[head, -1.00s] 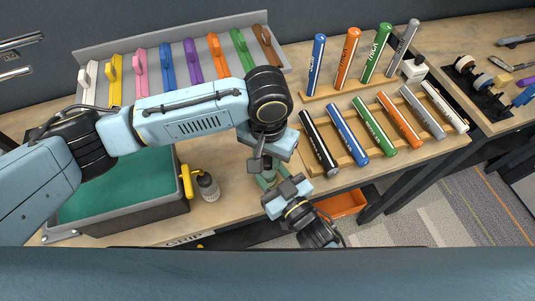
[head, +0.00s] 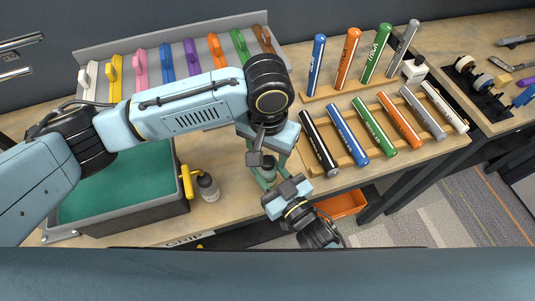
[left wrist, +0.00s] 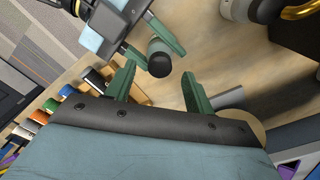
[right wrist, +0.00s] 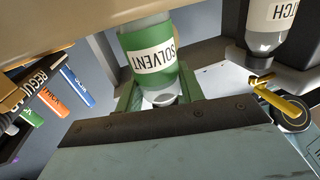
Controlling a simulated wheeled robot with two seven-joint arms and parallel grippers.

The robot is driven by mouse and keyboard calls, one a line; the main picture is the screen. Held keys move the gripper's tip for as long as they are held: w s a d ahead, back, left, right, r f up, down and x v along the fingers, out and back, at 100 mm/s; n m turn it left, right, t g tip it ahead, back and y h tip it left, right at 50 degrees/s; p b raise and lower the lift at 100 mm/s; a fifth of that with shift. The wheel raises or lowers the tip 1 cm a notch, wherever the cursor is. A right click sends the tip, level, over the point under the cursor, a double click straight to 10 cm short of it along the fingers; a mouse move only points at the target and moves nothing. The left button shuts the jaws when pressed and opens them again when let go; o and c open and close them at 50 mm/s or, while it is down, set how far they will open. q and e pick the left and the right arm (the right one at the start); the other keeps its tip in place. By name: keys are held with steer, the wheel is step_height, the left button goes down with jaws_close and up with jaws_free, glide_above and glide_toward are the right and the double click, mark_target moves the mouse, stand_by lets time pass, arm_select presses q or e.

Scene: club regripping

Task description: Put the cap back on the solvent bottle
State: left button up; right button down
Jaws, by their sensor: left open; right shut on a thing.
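The solvent bottle (right wrist: 150,62) has a green label and is gripped between the fingers of my right gripper (right wrist: 162,100). In the left wrist view the right gripper (left wrist: 150,40) holds the bottle, whose round black top (left wrist: 159,65) faces that camera. The black top looks like the cap seated on the bottle, but the neck joint is hidden. My left gripper (left wrist: 156,88) is open and empty, its fingers spread, with the bottle's top beyond its tips. In the head view the left gripper (head: 268,160) is just above the bottle (head: 268,174).
A bottle with a pale label (head: 208,187) stands beside a yellow fitting (head: 187,182) on the green tray's edge (head: 178,214). Racks of coloured grips (head: 347,134) lie to the right. The table's front edge is close to the right gripper.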

arm_select(q)
step_height(320, 180, up, 10)
stand_by(0.3)
steer(key=shift+f, duration=0.1)
arm_select(e)
steer(key=c, duration=0.8)
jaws_free()
arm_select(q)
steer(key=shift+f+b, duration=0.55)
arm_select(e)
steer(key=v, duration=1.3)
steer(key=shift+s+d, duration=0.15)
